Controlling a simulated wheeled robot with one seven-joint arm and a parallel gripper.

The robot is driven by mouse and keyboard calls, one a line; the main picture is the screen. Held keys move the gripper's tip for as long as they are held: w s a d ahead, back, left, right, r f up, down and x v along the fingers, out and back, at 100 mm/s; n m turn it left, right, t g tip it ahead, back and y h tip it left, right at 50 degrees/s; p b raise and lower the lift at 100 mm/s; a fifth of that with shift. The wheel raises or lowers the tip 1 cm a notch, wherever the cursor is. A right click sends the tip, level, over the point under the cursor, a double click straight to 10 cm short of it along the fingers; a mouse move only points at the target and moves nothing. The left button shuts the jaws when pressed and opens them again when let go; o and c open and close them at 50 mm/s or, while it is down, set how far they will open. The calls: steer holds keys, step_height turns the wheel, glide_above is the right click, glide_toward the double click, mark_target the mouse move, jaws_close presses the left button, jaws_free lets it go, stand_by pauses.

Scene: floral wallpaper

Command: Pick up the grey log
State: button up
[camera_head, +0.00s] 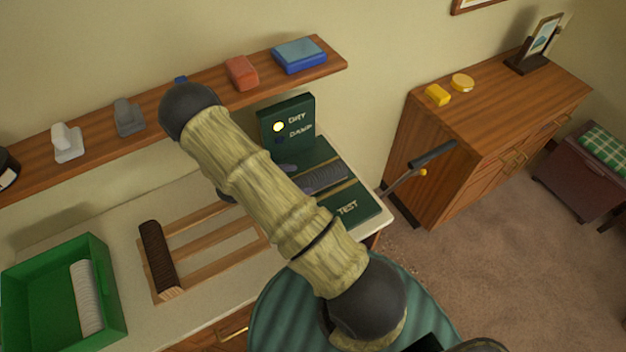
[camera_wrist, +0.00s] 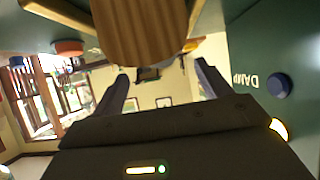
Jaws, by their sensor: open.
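The grey log (camera_head: 325,177) lies on the dark green tester (camera_head: 352,208), in front of its upright panel marked DRY and DAMP. My arm crosses the head view and hides part of the tester. My gripper (camera_wrist: 163,80) is open in the wrist view, its two dark fingers apart. In the head view only a small dark part shows beside the log's left end. A rounded wooden shape (camera_wrist: 140,30) fills the top middle of the wrist view, close to the camera. I cannot tell if it is the log's end.
A brown log (camera_head: 157,258) lies on a slatted wooden rack (camera_head: 215,250). A whitish log (camera_head: 87,298) lies in a green tray (camera_head: 35,290). A wall shelf (camera_head: 215,85) with several small items runs above the counter. A wooden cabinet (camera_head: 480,130) stands to the right.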

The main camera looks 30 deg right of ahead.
mark_target(306, 179)
steer(key=shift+p+x, duration=1)
steer(key=shift+x, duration=1.15)
steer(key=shift+a, duration=0.1)
steer(key=shift+c, duration=0.3)
steer(key=c, duration=1.4)
steer(key=shift+r+b, duration=1.5)
steer(key=shift+r, duration=3.5)
